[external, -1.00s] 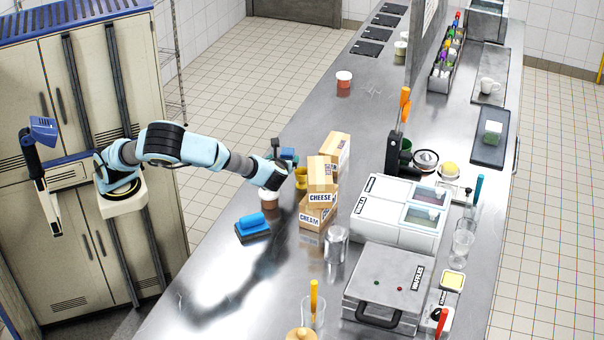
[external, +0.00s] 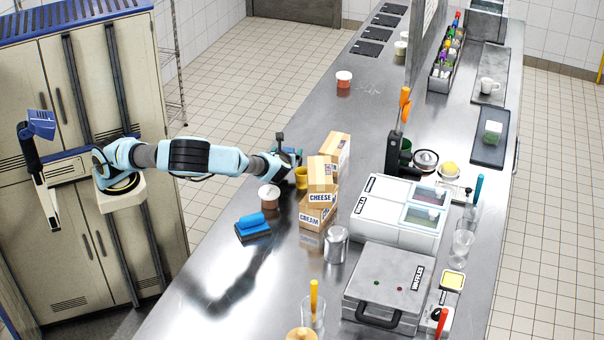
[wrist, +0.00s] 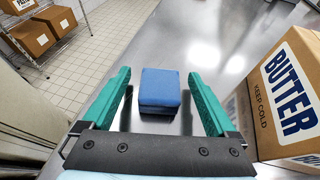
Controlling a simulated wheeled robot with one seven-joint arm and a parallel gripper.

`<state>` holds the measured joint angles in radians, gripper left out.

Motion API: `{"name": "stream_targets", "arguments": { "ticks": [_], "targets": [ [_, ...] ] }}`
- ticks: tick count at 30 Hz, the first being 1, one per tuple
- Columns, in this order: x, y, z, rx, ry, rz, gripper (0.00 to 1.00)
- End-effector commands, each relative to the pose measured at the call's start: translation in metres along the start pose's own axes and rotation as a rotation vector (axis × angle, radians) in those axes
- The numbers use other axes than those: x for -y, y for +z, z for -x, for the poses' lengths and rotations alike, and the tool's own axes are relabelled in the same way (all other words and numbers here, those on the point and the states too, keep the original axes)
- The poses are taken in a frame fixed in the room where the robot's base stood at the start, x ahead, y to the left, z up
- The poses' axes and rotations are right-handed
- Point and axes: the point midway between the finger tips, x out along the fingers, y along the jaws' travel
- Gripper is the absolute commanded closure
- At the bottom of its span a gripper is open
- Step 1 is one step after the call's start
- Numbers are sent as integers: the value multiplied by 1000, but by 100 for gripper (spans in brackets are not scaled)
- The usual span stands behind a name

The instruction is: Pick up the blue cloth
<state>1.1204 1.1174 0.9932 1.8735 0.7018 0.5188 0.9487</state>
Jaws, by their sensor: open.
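The blue cloth (wrist: 160,88) shows in the wrist view as a small folded blue block lying on the steel counter. My gripper (wrist: 160,78) is open, with its green fingers apart on either side of the cloth. Nothing is held. I cannot tell how far above the counter the fingers are. In the external view my gripper (external: 294,157) is low over the counter, left of the stacked boxes, and the cloth is mostly hidden by it.
A butter box (wrist: 292,95) stands close on the right in the wrist view. The counter beyond is mostly clear.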

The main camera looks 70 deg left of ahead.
Motion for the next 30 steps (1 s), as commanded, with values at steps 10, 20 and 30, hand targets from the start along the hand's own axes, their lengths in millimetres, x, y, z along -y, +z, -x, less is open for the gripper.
{"name": "stream_targets", "arguments": {
  "ticks": [10, 20, 30],
  "targets": [
    [0, 0, -2, 0, -1, 1, 18],
    [0, 0, -2, 0, -1, 1, 55],
    [0, 0, -2, 0, -1, 0, 93]
  ]
}}
